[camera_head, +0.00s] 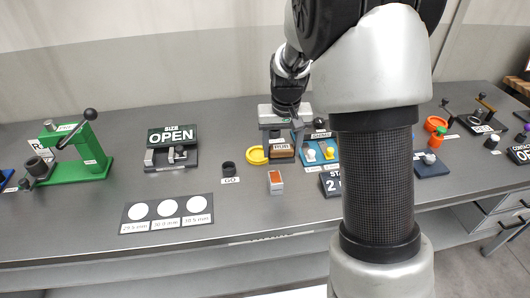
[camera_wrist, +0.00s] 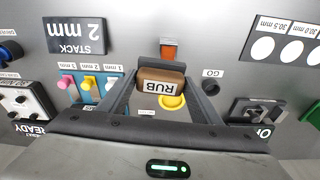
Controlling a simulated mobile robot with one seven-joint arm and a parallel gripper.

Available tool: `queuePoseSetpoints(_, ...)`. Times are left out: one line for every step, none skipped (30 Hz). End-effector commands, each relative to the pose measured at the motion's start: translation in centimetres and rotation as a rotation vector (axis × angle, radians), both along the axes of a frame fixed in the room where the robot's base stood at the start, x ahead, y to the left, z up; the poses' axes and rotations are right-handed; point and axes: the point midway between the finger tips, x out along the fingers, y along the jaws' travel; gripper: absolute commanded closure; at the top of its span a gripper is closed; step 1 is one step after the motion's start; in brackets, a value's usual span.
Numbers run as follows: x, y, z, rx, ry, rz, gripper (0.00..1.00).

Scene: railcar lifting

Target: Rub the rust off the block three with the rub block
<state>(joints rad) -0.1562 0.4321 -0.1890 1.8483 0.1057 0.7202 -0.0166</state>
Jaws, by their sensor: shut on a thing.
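The rub block (camera_head: 282,148), brown with a white RUB label, is between the fingers of my gripper (camera_head: 283,137). In the wrist view the rub block (camera_wrist: 161,82) sits between both fingertips of my gripper (camera_wrist: 160,90), which is shut on it. A small light block with an orange-red rusty top (camera_head: 275,177) stands on the table in front of the rub block, apart from it. It also shows in the wrist view (camera_wrist: 168,50). Its number cannot be read, so I cannot confirm that it is block three. The underside of the rub block is hidden.
A yellow ring dish (camera_head: 256,156) lies left of the rub block. A dark GO cup (camera_head: 228,169) stands farther left. A blue board with coloured pegs (camera_head: 318,152) and the STACK 2 mm sign (camera_head: 331,183) are at the right. Table in front of the rusty block is clear.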

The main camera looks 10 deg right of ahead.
Motion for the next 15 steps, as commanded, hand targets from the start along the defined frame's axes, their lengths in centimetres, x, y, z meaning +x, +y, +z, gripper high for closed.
queuePoseSetpoints(0.1,-0.5,0.1,0.0,0.0,-0.009,0.6)
queuePoseSetpoints(0.1,-0.7,0.1,0.0,0.0,-0.012,0.6)
queuePoseSetpoints(0.2,-0.8,0.1,0.0,0.001,-0.015,0.6)
queuePoseSetpoints(0.2,-0.9,0.0,0.001,0.001,-0.017,0.6)
queuePoseSetpoints(0.2,-1.0,0.0,0.001,0.001,-0.018,0.6)
queuePoseSetpoints(0.2,-1.0,-0.1,0.001,0.001,-0.019,0.6)
queuePoseSetpoints(0.2,-1.1,-0.3,0.001,0.001,-0.019,0.6)
queuePoseSetpoints(0.2,-1.0,-0.4,0.001,0.001,-0.019,0.6)
queuePoseSetpoints(0.2,-1.0,-0.7,0.001,0.001,-0.019,0.6)
queuePoseSetpoints(0.2,-1.0,-0.9,0.001,0.001,-0.019,0.6)
queuePoseSetpoints(0.2,-1.0,-1.1,0.001,0.001,-0.018,0.6)
queuePoseSetpoints(0.2,-1.0,-1.5,0.001,0.001,-0.018,0.6)
queuePoseSetpoints(0.1,-0.9,-1.7,0.001,0.001,-0.018,0.6)
queuePoseSetpoints(0.1,-0.9,-2.0,0.001,0.001,-0.018,0.6)
queuePoseSetpoints(0.1,-0.9,-2.4,0.001,0.001,-0.018,0.6)
